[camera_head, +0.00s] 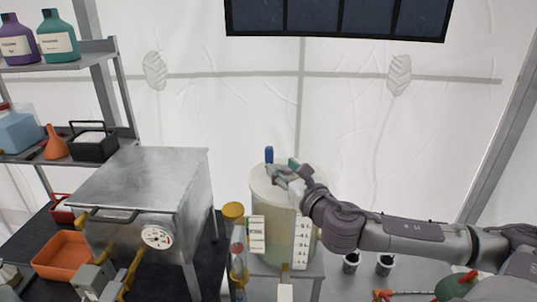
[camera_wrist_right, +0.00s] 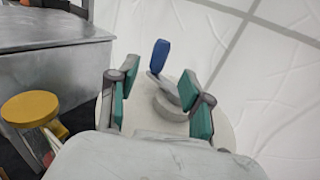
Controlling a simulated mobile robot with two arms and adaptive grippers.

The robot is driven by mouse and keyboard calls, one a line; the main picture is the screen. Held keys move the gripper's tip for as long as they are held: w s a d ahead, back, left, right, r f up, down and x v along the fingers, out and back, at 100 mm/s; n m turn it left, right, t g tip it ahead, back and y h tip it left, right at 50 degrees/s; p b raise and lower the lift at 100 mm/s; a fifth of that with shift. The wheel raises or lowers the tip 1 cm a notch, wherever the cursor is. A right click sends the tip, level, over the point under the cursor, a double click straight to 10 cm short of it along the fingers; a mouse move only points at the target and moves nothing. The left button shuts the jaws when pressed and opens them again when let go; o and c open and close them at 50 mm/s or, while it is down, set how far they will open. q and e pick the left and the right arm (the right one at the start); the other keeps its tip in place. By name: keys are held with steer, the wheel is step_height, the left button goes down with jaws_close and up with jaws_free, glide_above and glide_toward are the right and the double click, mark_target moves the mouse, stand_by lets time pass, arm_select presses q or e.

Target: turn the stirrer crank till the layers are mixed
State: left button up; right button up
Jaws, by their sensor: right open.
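The stirrer crank shows its upright blue handle (camera_head: 269,154) on top of a pale cylindrical drum (camera_head: 275,228) with a scale strip and a label on its front. In the right wrist view the blue handle (camera_wrist_right: 160,56) rises from a grey crank arm and hub (camera_wrist_right: 170,102) on the round lid (camera_wrist_right: 228,130). My right gripper (camera_head: 283,171) is over the lid. In the wrist view my right gripper (camera_wrist_right: 160,82) is open, its teal-padded fingers apart, with the handle beyond and between them. The layers inside the drum cannot be made out.
A metal box (camera_head: 140,190) with a dial stands left of the drum. A yellow-capped bottle (camera_head: 235,225) is close beside the drum. Shelves with bottles and an orange tray (camera_head: 62,254) are at left. Two dark cups (camera_head: 384,264) sit at right. The tent wall is behind.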

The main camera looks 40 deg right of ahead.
mark_target(272, 155)
steer(key=shift+w+d+r+p, duration=0.2)
steer(key=shift+w+p, duration=0.1)
steer(key=shift+w, duration=0.85)
steer(key=w+p, duration=0.1)
steer(key=w, duration=0.1)
steer(key=w+d+p, duration=0.1)
steer(key=w, duration=0.1)
steer(key=shift+w, duration=0.1)
steer(key=shift+w+f, duration=0.15)
steer(key=shift+w, duration=0.4)
arm_select(q)
steer(key=r, duration=0.1)
steer(key=w+r, duration=0.1)
steer(key=r, duration=0.1)
steer(key=shift+r, duration=0.2)
arm_select(e)
steer(key=shift+c, duration=0.5)
arm_select(q)
steer(key=shift+w, duration=0.15)
arm_select(e)
jaws_close()
